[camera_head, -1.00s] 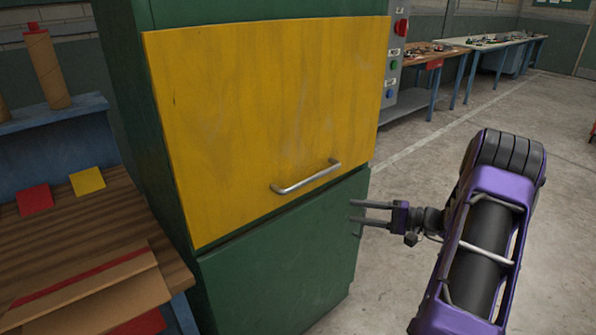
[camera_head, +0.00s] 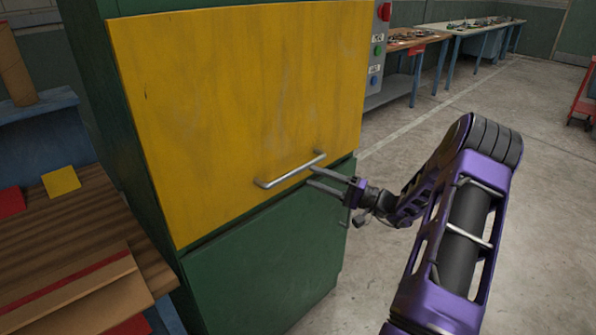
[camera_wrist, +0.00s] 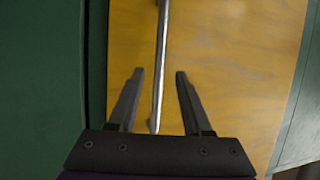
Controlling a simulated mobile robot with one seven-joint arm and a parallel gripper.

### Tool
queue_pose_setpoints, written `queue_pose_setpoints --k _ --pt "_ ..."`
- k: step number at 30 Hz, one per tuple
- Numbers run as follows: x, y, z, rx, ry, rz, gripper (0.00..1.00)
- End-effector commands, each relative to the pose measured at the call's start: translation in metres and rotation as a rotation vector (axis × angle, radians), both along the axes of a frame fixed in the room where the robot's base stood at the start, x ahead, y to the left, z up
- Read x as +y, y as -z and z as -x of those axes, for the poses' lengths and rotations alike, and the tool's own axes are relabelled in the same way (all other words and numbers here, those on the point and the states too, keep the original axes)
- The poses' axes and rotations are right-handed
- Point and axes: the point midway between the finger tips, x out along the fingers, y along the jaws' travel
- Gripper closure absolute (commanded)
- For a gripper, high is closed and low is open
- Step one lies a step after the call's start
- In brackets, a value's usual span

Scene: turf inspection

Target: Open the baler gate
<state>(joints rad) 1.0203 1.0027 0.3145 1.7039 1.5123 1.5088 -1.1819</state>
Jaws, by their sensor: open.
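The baler gate is a yellow panel (camera_head: 235,100) on the front of a green cabinet, and it looks shut. A silver bar handle (camera_head: 290,172) is fixed near its lower edge. My gripper (camera_head: 309,177) is open at the right end of the handle, with nothing held. In the wrist view, the handle (camera_wrist: 160,60) runs lengthwise between the two fingers of my gripper (camera_wrist: 158,75), with a gap on each side. The wrist view also shows the yellow gate (camera_wrist: 235,60) behind the fingers. I cannot tell how far the fingertips are from the gate.
The green lower cabinet front (camera_head: 265,265) is below the gate. A wooden workbench (camera_head: 70,235) with cardboard stands close on the left. A control panel (camera_head: 378,50) with buttons is on the cabinet's right side. Open concrete floor (camera_head: 450,125) lies to the right.

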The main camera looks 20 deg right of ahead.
Motion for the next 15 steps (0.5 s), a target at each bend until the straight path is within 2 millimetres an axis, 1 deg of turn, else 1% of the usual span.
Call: queue_pose_setpoints --k 1,6,10,15 --pt "0.008 -0.002 -0.008 0.0 -0.002 0.0 0.5" --pt "0.027 -0.007 -0.029 -0.001 -0.002 0.001 0.5" --pt "0.035 -0.01 -0.038 0.001 0.0 0.001 0.5" --pt "0.04 -0.011 -0.043 0.001 0.0 0.001 0.5"
